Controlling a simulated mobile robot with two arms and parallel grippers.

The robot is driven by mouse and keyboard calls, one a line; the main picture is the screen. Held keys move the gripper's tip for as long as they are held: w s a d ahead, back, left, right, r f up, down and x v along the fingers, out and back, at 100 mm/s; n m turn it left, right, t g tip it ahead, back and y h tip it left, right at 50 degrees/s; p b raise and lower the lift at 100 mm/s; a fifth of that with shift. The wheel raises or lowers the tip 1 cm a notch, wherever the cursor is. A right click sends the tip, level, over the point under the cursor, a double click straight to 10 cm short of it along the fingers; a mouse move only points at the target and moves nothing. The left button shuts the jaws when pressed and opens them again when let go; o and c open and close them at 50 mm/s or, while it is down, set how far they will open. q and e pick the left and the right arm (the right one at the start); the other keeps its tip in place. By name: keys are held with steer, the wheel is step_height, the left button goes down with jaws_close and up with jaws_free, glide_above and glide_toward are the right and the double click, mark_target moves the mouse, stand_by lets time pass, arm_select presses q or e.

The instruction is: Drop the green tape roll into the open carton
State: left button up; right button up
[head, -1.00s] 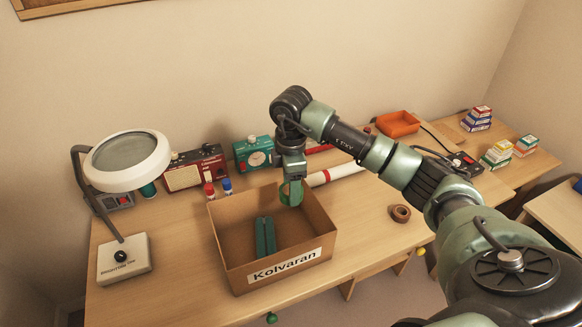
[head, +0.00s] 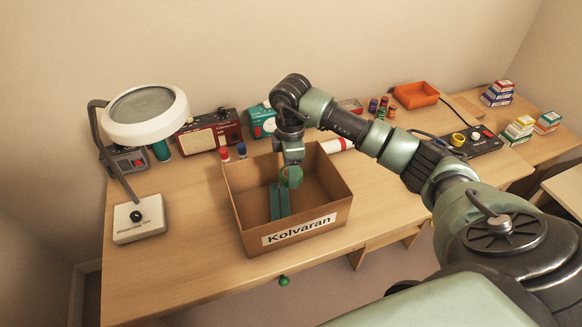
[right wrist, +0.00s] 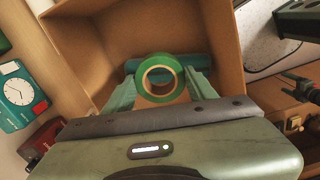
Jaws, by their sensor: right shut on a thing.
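My right gripper (head: 291,166) is shut on the green tape roll (head: 291,178) and holds it over the open carton (head: 240,215). In the right wrist view, the green tape roll (right wrist: 180,66) is upright between the two fingers of my right gripper (right wrist: 162,82), its hole facing the camera. The carton (right wrist: 222,28) opens around and beyond it. The carton is brown cardboard with a white "Kolvaran" label on its front. A teal-green object (head: 279,203) lies inside on its floor. My left gripper is not in view.
A magnifier lamp (head: 145,113) stands left of the carton. Behind are a red radio (head: 208,132), a teal device (head: 261,121) and small bottles (head: 241,150). An orange tray (head: 415,95) and stacked small boxes (head: 518,129) are at the right.

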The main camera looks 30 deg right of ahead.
steer(key=o, duration=1.4)
steer(key=shift+o, duration=0.2)
steer(key=shift+r, duration=0.1)
step_height(320, 180, up, 8)
steer(key=b, duration=0.1)
steer(key=shift+f, duration=0.2)
